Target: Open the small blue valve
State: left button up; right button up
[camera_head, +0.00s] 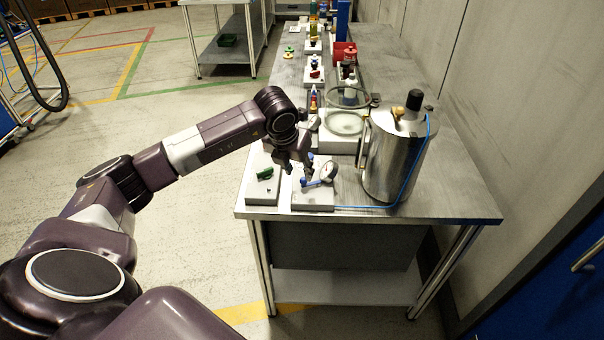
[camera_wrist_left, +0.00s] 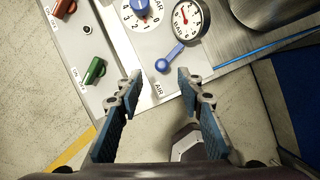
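The small blue valve (camera_wrist_left: 175,57) is a blue lever with a round end on a grey panel marked AIR, in the left wrist view. In the head view the blue lever (camera_head: 318,183) shows beside the gauge at the table's front. My left gripper (camera_wrist_left: 155,82) is open and empty, its two fingers apart, with the blue lever just beyond the fingertips. In the head view the left gripper (camera_head: 296,168) hangs over the panel and hides part of it. I cannot tell whether it touches anything. My right gripper is not in view.
A pressure gauge (camera_wrist_left: 190,18) and a blue knob (camera_wrist_left: 139,5) sit beside the valve. A panel with a green handle (camera_wrist_left: 94,70) and a red handle (camera_wrist_left: 80,4) lies left. A steel drum (camera_head: 390,160) with a blue hose stands right. Several items stand farther back on the table (camera_head: 455,200).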

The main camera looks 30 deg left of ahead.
aim_at(303, 179)
pick_arm(q)
jog(key=p+x, duration=0.1)
jog(key=x, duration=0.3)
jog(key=shift+d+r, duration=0.1)
jog(key=shift+d, duration=0.05)
jog(key=shift+w+f, duration=0.2)
jog(key=shift+f, duration=0.25)
